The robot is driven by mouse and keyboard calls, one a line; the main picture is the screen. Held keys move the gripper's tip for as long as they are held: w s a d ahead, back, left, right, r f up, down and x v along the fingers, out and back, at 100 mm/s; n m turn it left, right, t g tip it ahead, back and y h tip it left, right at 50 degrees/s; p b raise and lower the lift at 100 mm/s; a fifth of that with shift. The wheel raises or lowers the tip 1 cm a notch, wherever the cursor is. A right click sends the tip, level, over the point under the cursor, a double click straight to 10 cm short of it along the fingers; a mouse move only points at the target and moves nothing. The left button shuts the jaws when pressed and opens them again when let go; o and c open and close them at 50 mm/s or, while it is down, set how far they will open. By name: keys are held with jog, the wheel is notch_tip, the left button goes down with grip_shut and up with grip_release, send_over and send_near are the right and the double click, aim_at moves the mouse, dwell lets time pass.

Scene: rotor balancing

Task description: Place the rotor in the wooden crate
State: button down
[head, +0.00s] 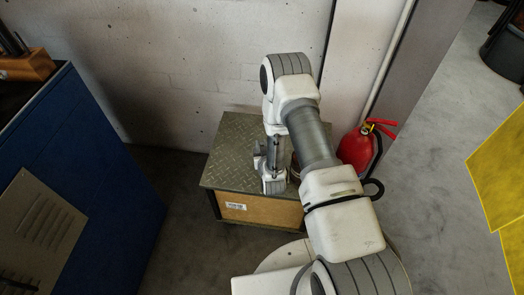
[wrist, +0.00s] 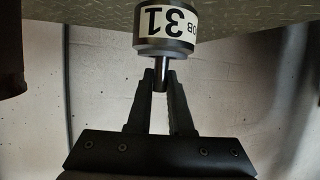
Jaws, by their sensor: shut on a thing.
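In the wrist view, my gripper (wrist: 160,76) is shut on the dark shaft of the rotor (wrist: 166,28). The rotor is a short dark cylinder with a white label reading "31". It is seen against the tread plate top, and I cannot tell whether it touches it. In the head view, a box with wooden sides (head: 258,210) and a grey tread plate top (head: 224,160) stands against the wall below my wrist. I cannot tell if this box is the wooden crate. My arm hides part of the top, and the rotor is not clear there.
A red fire extinguisher (head: 356,148) stands right of the box. A blue cabinet (head: 108,185) is at the left with an orange-brown block (head: 27,66) on it. Yellow panels (head: 500,165) are at the right edge. A dark rounded thing (wrist: 12,45) shows at the wrist view's left edge.

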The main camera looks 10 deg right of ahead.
jog(key=shift+w+f, duration=0.1)
jog(key=shift+f, duration=1.2)
jog(key=shift+f+b, duration=0.1)
jog(key=shift+b, duration=0.2)
jog(key=shift+f, duration=0.1)
jog(key=c, duration=0.8)
grip_release()
